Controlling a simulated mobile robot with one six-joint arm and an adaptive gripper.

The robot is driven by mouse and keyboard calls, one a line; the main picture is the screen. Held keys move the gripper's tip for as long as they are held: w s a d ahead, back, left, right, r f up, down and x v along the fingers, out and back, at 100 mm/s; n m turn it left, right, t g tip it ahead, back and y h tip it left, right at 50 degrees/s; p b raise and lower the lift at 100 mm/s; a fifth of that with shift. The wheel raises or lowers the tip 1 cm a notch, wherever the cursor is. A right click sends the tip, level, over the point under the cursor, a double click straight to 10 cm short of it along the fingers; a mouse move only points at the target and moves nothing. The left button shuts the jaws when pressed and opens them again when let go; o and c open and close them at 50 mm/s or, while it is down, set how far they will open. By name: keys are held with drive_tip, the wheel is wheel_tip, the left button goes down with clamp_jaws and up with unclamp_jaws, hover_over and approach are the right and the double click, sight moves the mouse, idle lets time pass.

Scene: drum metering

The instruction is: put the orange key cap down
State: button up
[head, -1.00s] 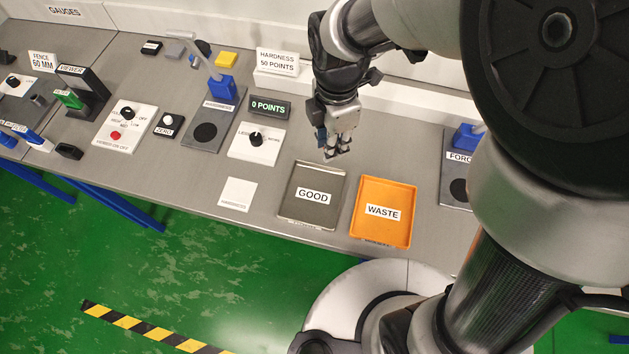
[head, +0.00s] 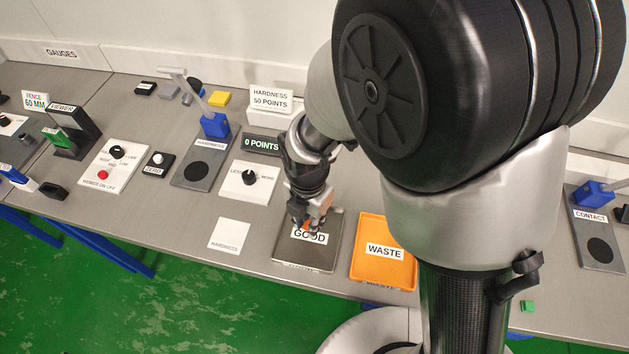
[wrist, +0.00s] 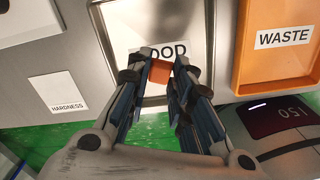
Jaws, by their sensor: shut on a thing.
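The orange key cap (wrist: 160,71) is between the fingertips of my gripper (wrist: 160,76) in the wrist view. My gripper is shut on it. In the head view my gripper (head: 307,227) points down over the grey GOOD tray (head: 292,251), at the back part of its label. The fingers mostly hide the cap there. In the wrist view the GOOD tray (wrist: 146,26) lies beyond the cap, and the fingers cover part of the label. I cannot tell whether the cap touches the tray floor.
The orange WASTE tray (head: 383,275) stands just right of the GOOD tray. A white HARDNESS card (head: 230,234) lies to the left. The control plate with a black knob (head: 249,182) and the display reading 0 POINTS (head: 262,144) are behind. The bench front edge is close.

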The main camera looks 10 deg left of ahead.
drive_tip(key=shift+f+b, duration=0.75)
drive_tip(key=shift+f, duration=1.75)
drive_tip(key=shift+f, duration=0.2)
drive_tip(key=o, duration=0.7)
drive_tip(key=shift+o, duration=0.2)
